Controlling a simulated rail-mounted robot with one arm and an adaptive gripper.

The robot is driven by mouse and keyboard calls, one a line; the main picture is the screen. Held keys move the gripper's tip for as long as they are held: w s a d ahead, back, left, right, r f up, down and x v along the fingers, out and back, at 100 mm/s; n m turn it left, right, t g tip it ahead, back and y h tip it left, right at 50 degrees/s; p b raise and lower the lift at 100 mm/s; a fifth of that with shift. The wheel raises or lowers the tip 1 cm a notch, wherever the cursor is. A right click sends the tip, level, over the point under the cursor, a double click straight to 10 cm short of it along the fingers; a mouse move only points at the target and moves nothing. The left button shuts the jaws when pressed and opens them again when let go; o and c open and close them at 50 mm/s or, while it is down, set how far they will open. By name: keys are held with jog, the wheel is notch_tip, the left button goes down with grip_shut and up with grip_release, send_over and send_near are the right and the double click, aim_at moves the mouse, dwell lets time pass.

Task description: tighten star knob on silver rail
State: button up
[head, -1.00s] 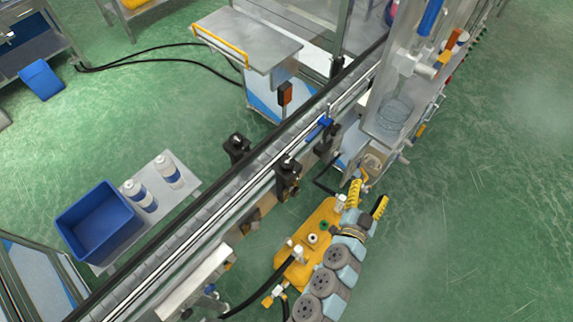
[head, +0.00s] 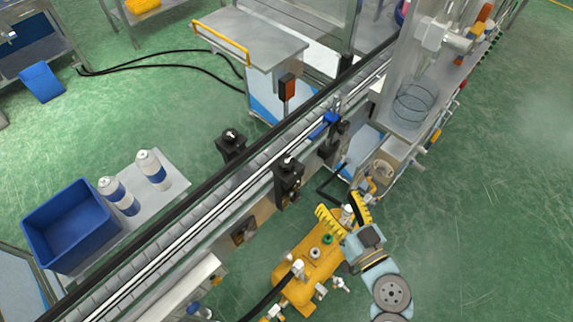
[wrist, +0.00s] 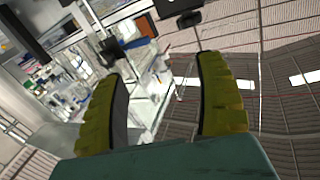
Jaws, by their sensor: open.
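The silver rail (head: 212,230) runs diagonally along the conveyor in the head view. Black clamp blocks stand along it: one on the far side (head: 231,147), and one on the near side (head: 288,180) with a small knob-like top. A blue part (head: 325,124) sits farther up the rail. I cannot tell which fitting carries the star knob; its shape is too small to make out. My gripper (head: 337,203) has two yellow fingers, apart and empty, to the right of the near clamp and off the rail. The wrist view shows the same open fingers (wrist: 162,68) with no knob visible between them.
A yellow tank with fittings (head: 310,262) stands below my gripper. A clear-walled machine (head: 412,100) is at the upper right. A blue bin (head: 70,225) and white bottles (head: 118,196) are beyond the conveyor. Green floor is free at right.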

aim_at(292, 168)
jog(key=w+a+n, duration=0.1)
jog(key=w+a, duration=0.2)
jog(key=w+a+n+g+y, duration=0.1)
jog(key=w+a, duration=0.3)
jog(key=w+a+n+y+p, duration=0.1)
jog(key=w+a, duration=0.2)
jog(key=shift+w+a+r, duration=0.15)
jog(key=shift+w+a, duration=0.1)
jog(key=shift+a, duration=0.15)
jog(key=shift+w+a, duration=0.4)
jog(key=shift+w, duration=0.2)
dwell(0.3)
jog(key=c, duration=1.2)
